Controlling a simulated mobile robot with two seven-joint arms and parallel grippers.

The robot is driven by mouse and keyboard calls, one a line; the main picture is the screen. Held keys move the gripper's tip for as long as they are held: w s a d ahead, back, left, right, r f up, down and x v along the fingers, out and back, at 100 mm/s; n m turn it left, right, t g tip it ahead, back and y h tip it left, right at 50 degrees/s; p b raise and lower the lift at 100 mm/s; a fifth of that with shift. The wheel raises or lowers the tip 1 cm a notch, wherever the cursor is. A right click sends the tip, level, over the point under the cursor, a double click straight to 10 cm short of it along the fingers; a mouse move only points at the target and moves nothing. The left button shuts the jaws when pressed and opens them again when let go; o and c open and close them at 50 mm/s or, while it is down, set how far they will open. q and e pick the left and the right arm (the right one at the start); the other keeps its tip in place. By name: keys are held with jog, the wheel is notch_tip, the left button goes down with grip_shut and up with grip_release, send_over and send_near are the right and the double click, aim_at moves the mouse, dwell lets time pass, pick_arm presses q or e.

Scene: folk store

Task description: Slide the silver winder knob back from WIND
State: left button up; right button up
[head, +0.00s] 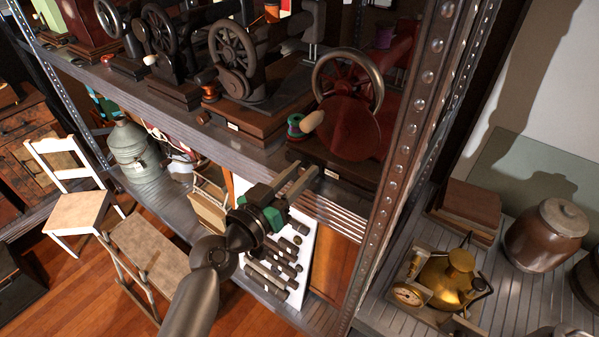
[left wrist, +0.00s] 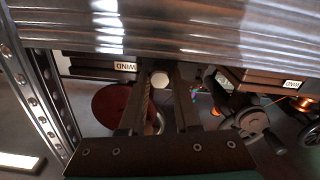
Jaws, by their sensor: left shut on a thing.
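The silver winder knob (left wrist: 160,80) is a small pale round piece at the front edge of a dark machine base. It sits beside a white WIND label (left wrist: 125,66) in the left wrist view. My left gripper (head: 305,174) reaches up to the front of the dark red sewing machine (head: 352,128) on the shelf. In the left wrist view its two fingers (left wrist: 161,90) are close on both sides of the knob, and it is shut on it. In the head view the fingers hide the knob. My right gripper is not in view.
The metal shelf edge (head: 225,140) runs just beside my fingers. A perforated metal post (head: 400,160) stands to the right. Other black sewing machines (head: 235,65) line the shelf at left. A brass kettle (head: 447,278) and a brown jar (head: 545,235) stand at lower right.

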aim_at(283, 167)
pick_arm(q)
grip_shut()
dwell(0.8)
jog(key=shift+w+a, duration=0.15)
jog(key=shift+a, duration=0.1)
jog(key=w+a+b, duration=0.2)
jog(key=shift+a, duration=0.35)
jog(key=o, duration=0.9)
grip_release()
jog(key=shift+c, duration=0.2)
